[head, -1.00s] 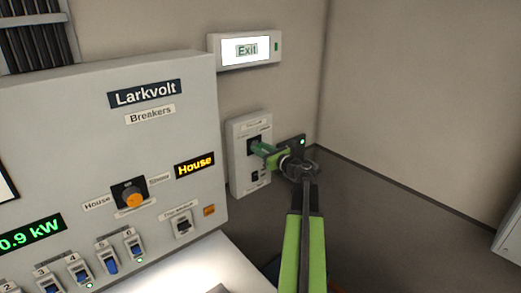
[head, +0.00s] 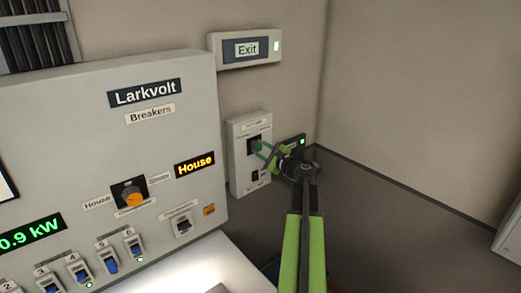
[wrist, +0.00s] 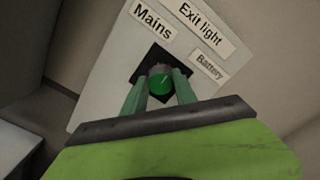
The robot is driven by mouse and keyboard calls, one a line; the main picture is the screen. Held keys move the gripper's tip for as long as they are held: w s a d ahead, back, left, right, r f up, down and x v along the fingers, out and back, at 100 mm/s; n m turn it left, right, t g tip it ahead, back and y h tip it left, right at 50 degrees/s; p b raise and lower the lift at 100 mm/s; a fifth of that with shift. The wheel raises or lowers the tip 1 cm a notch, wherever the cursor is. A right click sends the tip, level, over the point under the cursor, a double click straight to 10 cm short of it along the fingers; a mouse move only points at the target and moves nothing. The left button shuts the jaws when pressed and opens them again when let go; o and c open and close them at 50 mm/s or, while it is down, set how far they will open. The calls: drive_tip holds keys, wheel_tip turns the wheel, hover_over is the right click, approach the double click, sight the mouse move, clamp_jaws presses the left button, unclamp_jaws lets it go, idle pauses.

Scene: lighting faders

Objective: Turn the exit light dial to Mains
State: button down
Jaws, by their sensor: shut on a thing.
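My gripper (wrist: 159,88) is shut on the knob, one green finger on each side. The knob's small pale mark is too faint to read surely.
The large Larkvolt breaker panel (head: 190,100) stands left of the wall box.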

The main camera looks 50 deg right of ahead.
drive_tip(key=n, duration=0.4)
drive_tip(key=shift+f+n, duration=0.1)
drive_tip(key=shift+n, duration=2.1)
drive_tip(key=c, duration=1)
unclamp_jaws()
drive_tip(key=shift+o, duration=0.2)
drive_tip(key=s+a, duration=0.2)
drive_tip(key=s, duration=1.5)
drive_tip(key=shift+s, duration=0.2)
